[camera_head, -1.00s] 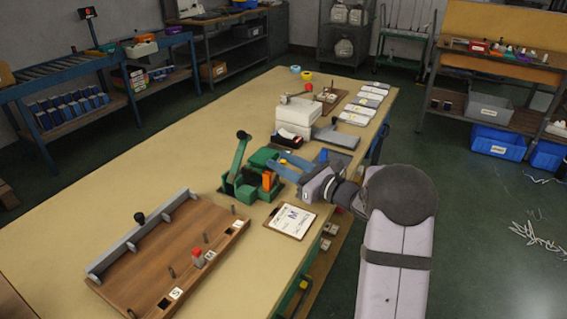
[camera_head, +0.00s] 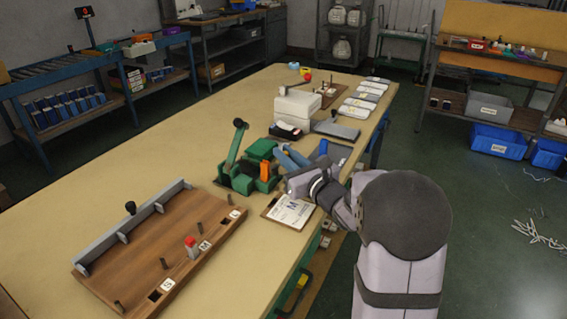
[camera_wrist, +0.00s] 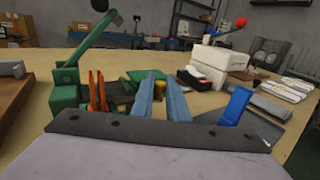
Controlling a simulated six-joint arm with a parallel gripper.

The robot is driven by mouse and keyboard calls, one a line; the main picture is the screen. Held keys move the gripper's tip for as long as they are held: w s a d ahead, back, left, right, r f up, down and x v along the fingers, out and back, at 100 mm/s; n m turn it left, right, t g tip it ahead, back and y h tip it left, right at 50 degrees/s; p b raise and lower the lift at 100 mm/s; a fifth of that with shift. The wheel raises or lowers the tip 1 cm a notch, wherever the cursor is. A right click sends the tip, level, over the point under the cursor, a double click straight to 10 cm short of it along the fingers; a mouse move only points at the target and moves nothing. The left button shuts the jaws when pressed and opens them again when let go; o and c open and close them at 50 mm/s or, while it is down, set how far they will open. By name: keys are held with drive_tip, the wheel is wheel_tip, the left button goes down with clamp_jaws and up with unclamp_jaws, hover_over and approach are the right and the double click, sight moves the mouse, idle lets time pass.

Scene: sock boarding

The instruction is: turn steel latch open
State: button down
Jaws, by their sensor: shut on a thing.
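My gripper (camera_head: 284,152) is at the right side of the green fixture (camera_head: 240,180), seen in the head view. The jaws are shut on that piece. It may be part of the steel latch, but I cannot tell; no latch shows clearly. The fixture has a raised green lever with a black knob (camera_head: 239,123) and orange upright parts (camera_head: 267,171).
A wooden board (camera_head: 165,245) with pegs and a grey rail lies front left. A clipboard (camera_head: 287,213) lies just in front of my gripper. White boxes (camera_head: 297,102) and a grey slab (camera_head: 337,131) stand behind. The table's left middle is clear.

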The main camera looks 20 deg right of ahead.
drive_tip(key=shift+s+f+m+t+h+b, duration=0.1)
drive_tip(key=shift+s+m+t+h+b, duration=0.1)
drive_tip(key=shift+m+h+b, duration=0.45)
drive_tip(key=shift+s+f+m+t+h+b, duration=0.15)
drive_tip(key=shift+m+h+b, duration=0.1)
drive_tip(key=shift+h+b, duration=0.65)
drive_tip(key=shift+r+b, duration=0.1)
drive_tip(key=shift+b, duration=0.25)
drive_tip(key=shift+s+d+r+m+h, duration=0.1)
drive_tip(key=shift+d+m+h, duration=0.05)
drive_tip(key=shift+m+h, duration=0.2)
drive_tip(key=c, duration=1.7)
unclamp_jaws()
drive_tip(key=shift+c, duration=0.2)
drive_tip(key=shift+s, duration=0.1)
drive_tip(key=shift+s+d, duration=0.1)
drive_tip(key=shift+s, duration=3.45)
